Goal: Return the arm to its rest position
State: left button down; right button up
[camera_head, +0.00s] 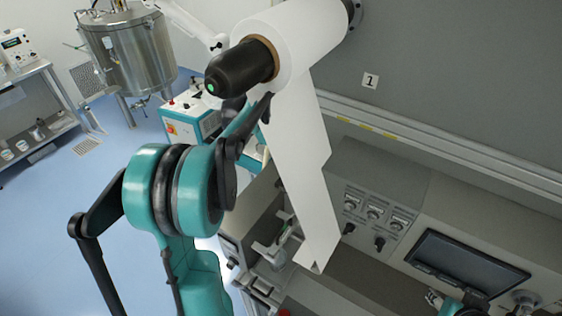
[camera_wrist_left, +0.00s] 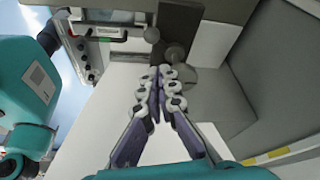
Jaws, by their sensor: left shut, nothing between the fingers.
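My left arm, teal and black, rises from the bottom of the head view. Its gripper (camera_head: 262,106) is just below the white web roll (camera_head: 300,38), in front of the hanging white sheet (camera_head: 300,150). In the left wrist view, the left gripper's fingers (camera_wrist_left: 162,72) are together and empty, with the white sheet (camera_wrist_left: 100,120) behind them. I cannot tell whether the gripper touches the sheet. A small teal and black part, probably of my right arm, shows at the head view's bottom right edge; no right gripper can be made out.
The roll sits on a black-ended spindle (camera_head: 240,68) beside the grey machine wall (camera_head: 450,80). A control panel (camera_head: 375,212) and dark screen (camera_head: 465,262) are at the lower right. A steel tank (camera_head: 130,50) and bench (camera_head: 45,135) stand back left. Blue floor (camera_head: 110,170) lies open between.

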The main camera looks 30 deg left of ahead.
pick_arm(q)
jog(key=shift+f, duration=0.1)
jog(key=s+d+f+n+t+y+b, duration=0.1)
jog(key=s+d+f+n+b, duration=0.3)
jog(key=f+b, duration=0.5)
jog(key=s+d+f+n+t+y+b, duration=0.1)
jog(key=s+d+f+n+b, duration=0.4)
jog(key=f+b, duration=0.5)
jog(key=s+d+f+n+t+y+b, duration=0.1)
jog(key=s+d+f+n+t+b, duration=0.2)
jog(key=s+d+f+n+b, duration=0.2)
jog(key=s+d+f+b, duration=0.1)
jog(key=s+f+b, duration=0.2)
jog(key=f+b, duration=0.1)
jog(key=shift+d+f+t+y+b, duration=0.15)
jog(key=shift+f+t+y+b, duration=0.2)
jog(key=shift+f, duration=0.2)
jog(key=shift+s, duration=0.1)
